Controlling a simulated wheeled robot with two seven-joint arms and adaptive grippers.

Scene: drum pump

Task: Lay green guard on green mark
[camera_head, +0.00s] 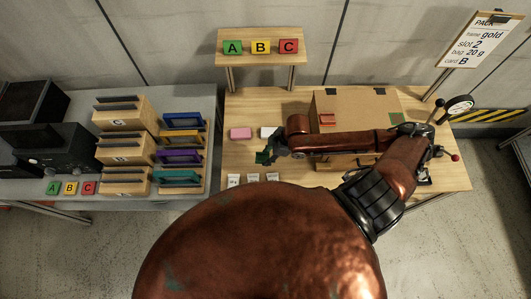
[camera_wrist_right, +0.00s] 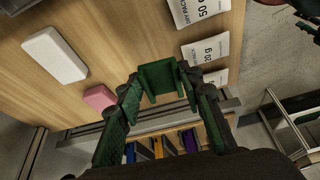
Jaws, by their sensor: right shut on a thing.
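My right gripper (camera_head: 272,152) is shut on the green guard (camera_head: 263,157), over the left part of the wooden table. In the right wrist view the guard (camera_wrist_right: 160,78) is a small dark green piece with raised sides, held between the fingertips of the gripper (camera_wrist_right: 163,90). Its far end sticks out past the fingers, clear of the white packets in that view. I cannot make out the green mark for certain; a dull green patch (camera_head: 395,118) shows right of the cardboard box, partly behind my arm. My left gripper is not in view.
A pink block (camera_head: 241,133) and a white block (camera_head: 268,132) lie behind the gripper. Several white packets (camera_head: 234,181) lie along the front edge. A cardboard box (camera_head: 350,105) stands behind my forearm. Wooden racks (camera_head: 122,116) stand on the left bench.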

